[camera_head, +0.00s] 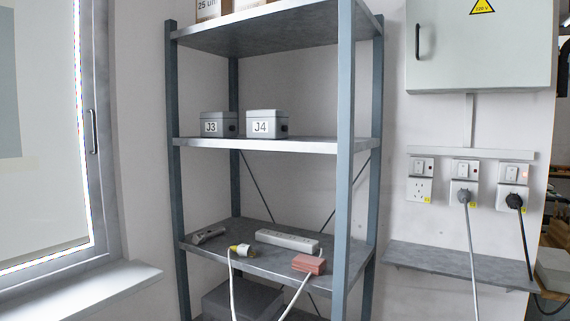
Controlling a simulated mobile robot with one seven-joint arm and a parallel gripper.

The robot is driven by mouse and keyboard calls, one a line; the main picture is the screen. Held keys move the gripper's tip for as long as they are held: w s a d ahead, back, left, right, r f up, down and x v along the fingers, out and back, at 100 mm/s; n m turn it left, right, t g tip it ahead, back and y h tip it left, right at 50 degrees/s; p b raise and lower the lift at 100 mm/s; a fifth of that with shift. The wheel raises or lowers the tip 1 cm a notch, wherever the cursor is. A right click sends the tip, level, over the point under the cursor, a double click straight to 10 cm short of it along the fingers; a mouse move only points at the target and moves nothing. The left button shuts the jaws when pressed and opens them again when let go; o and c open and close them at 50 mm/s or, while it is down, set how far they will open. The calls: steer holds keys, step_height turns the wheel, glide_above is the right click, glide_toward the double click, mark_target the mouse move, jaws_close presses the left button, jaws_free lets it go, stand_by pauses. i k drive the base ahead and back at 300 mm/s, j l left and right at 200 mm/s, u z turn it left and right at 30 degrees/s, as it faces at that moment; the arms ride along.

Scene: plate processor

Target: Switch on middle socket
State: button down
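Three wall sockets hang in a row under a metal strip on the right. The middle socket (465,171) is white with a switch at its top and a grey plug (464,196) in it, its grey cable hanging down. I see no lit light on it; its switch position is too small to tell. The left socket (420,185) has nothing plugged in. My gripper is not in view.
A grey wall shelf (450,262) sits below the sockets, and a closed electrical cabinet (478,48) hangs above. A metal shelving unit (345,150) with boxes J3 (220,124) and J4 (267,124), a white power strip (287,241) and cables stands left. A window (50,130) is far left.

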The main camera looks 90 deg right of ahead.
mark_target(462, 169)
steer(key=z, duration=3.65)
steer(key=i+l+z, duration=0.15)
steer(key=i+l, duration=0.5)
steer(key=i, duration=0.15)
